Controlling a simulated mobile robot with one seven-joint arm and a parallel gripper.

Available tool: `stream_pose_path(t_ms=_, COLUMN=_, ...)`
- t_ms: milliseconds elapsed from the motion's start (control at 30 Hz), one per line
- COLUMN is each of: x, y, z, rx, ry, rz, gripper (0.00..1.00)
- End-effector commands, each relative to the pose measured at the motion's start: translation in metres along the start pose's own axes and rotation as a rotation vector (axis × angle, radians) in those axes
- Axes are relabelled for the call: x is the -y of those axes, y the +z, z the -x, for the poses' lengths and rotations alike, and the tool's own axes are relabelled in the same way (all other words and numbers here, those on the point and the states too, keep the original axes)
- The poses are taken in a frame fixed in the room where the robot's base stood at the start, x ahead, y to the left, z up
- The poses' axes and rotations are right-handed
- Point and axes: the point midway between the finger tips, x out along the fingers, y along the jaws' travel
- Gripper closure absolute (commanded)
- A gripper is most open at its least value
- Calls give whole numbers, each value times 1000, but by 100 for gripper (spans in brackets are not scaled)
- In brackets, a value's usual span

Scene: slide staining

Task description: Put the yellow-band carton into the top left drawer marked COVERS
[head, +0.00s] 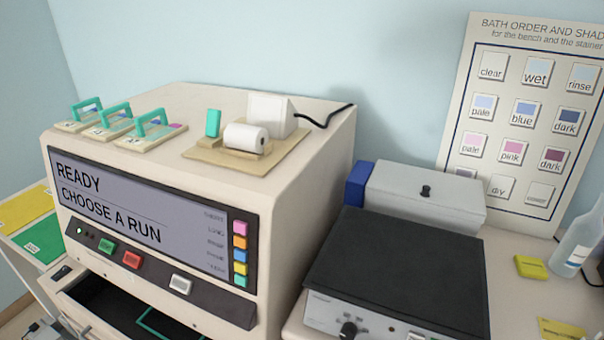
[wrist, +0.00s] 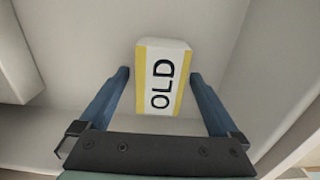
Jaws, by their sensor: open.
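The yellow-band carton (wrist: 163,58) shows in the wrist view as a white box with yellow edges and the word OLD in black. My gripper (wrist: 160,76) is open, with one blue finger on each side of the carton and visible gaps between them. The carton sits on or over a pale surface (wrist: 90,50) with pale walls around it; I cannot tell whether this is the inside of a drawer. The drawer marked COVERS cannot be identified in either view. My gripper and the carton are not in the head view.
The head view shows a stainer (head: 310,150) reading READY, CHOOSE A RUN, with an open dark compartment (head: 100,300) below. Slide racks (head: 115,125) and a paper roll (head: 246,138) stand on top. A black-topped device (head: 400,265), grey box (head: 425,195) and bottle (head: 578,240) are right.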

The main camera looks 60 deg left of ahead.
Motion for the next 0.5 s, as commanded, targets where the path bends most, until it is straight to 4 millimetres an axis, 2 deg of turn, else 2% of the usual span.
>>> stream_pose_path(t_ms=267, x=0, y=0, z=10, rx=0, ry=2, rz=0, gripper=2)
stream_pose_path(t_ms=367, x=-1, y=0, z=25, rx=0, ry=3, rz=-1, gripper=2)
stream_pose_path(t_ms=500, x=-1, y=0, z=56, rx=0, ry=4, rz=-1, gripper=2)
